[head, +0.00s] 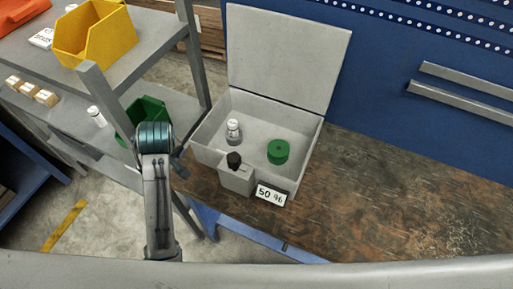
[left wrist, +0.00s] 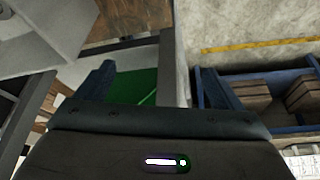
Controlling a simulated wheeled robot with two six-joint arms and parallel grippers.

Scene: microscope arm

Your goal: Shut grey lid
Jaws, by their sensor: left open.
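A grey box (head: 205,135) stands on the brown worktop. Its grey lid (head: 287,55) is open and stands up at the back, leaning slightly back. Inside the box are a small white bottle (head: 233,128) and a green cylinder (head: 278,151). My left arm rises to the left of the box in the head view, apart from it; its gripper cannot be made out clearly there. In the left wrist view my left gripper (left wrist: 152,78) is open, its two dark fingers wide apart with nothing between them. The lid is not in the wrist view. My right gripper is not in view.
A shelf with a yellow bin (head: 97,38) and a green bin (head: 148,116) is on the left. The worktop (head: 400,190) right of the box is clear.

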